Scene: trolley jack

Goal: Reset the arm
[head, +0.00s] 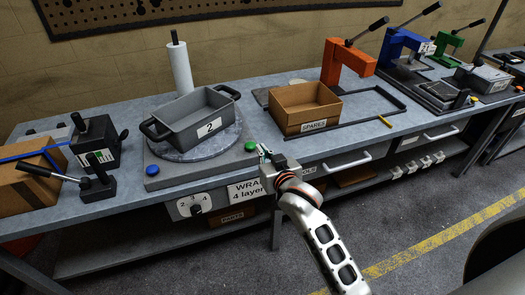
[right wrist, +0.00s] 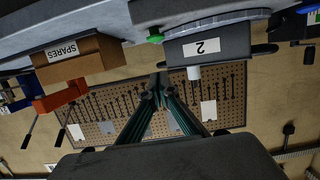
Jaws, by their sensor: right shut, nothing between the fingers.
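My right gripper (head: 264,150) is at the front edge of the bench, just right of a green button (head: 250,146) on the turntable base. Whether it touches the button cannot be told. In the right wrist view, the fingers of my right gripper (right wrist: 158,85) come together with nothing between them. My right arm (head: 325,240) reaches up from the lower right. My left gripper is in neither view.
A grey bin marked 2 (head: 199,118) sits on a round turntable (head: 196,152). Right of it stands a cardboard SPARES box (head: 305,122) inside a dark frame. Orange (head: 347,63) and blue (head: 396,48) lever presses stand behind. A black lever device (head: 98,186) is at left. The floor in front is clear.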

